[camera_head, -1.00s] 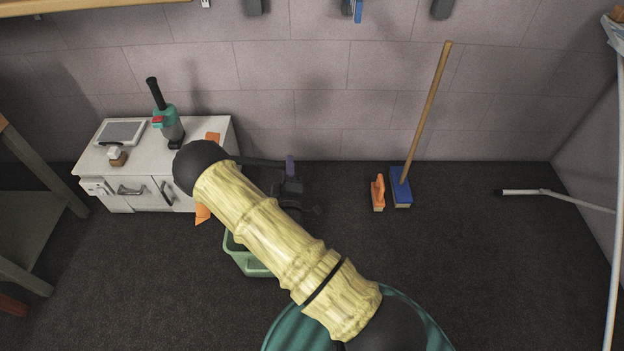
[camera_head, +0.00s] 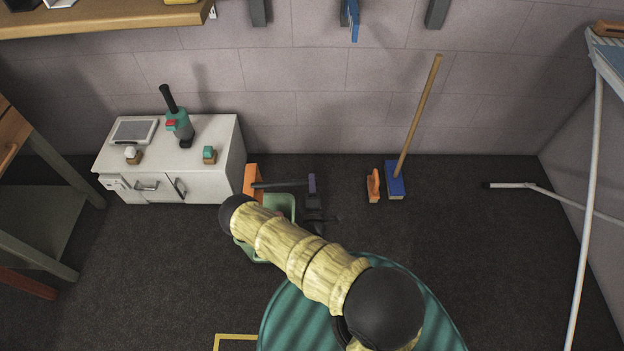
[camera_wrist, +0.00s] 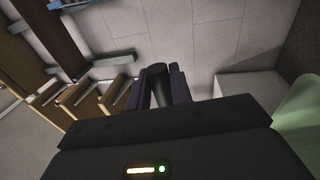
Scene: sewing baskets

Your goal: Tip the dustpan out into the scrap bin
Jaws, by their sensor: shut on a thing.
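The pale green scrap bin (camera_head: 247,251) stands on the floor, partly behind my arm. A pale green surface (camera_wrist: 302,112) fills the wrist view's right edge.
A white cabinet (camera_head: 180,166) with several small items on top stands left of the gripper. An orange-handled brush (camera_head: 373,185) and a blue broom (camera_head: 395,180) stand by the back wall. A wooden workbench is at far left.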

